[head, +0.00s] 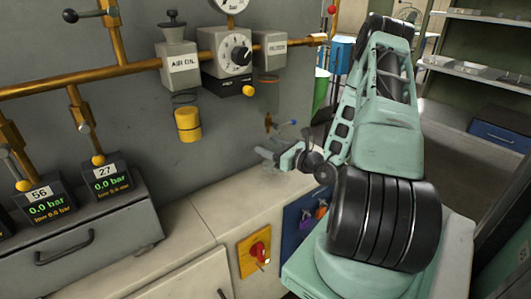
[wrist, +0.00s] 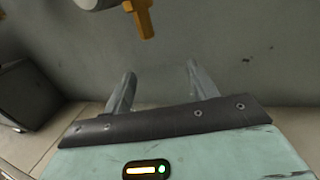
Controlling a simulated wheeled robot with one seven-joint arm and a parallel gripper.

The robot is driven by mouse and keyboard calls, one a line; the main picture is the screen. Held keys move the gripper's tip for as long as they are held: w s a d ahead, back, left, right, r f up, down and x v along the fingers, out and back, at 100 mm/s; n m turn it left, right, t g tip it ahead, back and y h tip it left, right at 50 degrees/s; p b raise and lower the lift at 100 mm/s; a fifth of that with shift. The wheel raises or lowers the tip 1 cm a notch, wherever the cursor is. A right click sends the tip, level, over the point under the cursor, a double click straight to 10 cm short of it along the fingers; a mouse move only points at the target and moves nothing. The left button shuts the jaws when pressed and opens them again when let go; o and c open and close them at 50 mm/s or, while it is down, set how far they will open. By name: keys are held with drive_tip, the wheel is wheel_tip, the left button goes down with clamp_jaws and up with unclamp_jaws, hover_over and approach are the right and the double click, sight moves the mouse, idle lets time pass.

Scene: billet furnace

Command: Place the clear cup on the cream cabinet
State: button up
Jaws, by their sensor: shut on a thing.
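My gripper (head: 270,157) is stretched out over the cream cabinet (head: 196,222), close to the grey wall panel. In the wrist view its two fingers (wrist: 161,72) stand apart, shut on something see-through. I take this to be the clear cup, but its outline can hardly be made out between the fingers in either view. The gripper is near the back of the cabinet top. I cannot tell whether the cup touches the top.
A grey box with pressure displays (head: 85,225) stands on the left of the cabinet top. Brass pipes (head: 120,68) and a yellow-capped fitting (head: 187,122) project from the wall. A red switch on a yellow plate (head: 257,251) is on the front. The cabinet top's middle is clear.

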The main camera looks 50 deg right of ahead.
drive_tip(key=shift+w, duration=0.35)
drive_tip(key=f, duration=0.1)
drive_tip(key=w+f, duration=0.1)
drive_tip(key=f, duration=0.1)
drive_tip(key=shift+w, duration=0.2)
drive_tip(key=shift+f, duration=0.25)
drive_tip(key=shift+f, duration=0.15)
drive_tip(key=o, duration=1.1)
drive_tip(key=shift+c, duration=0.2)
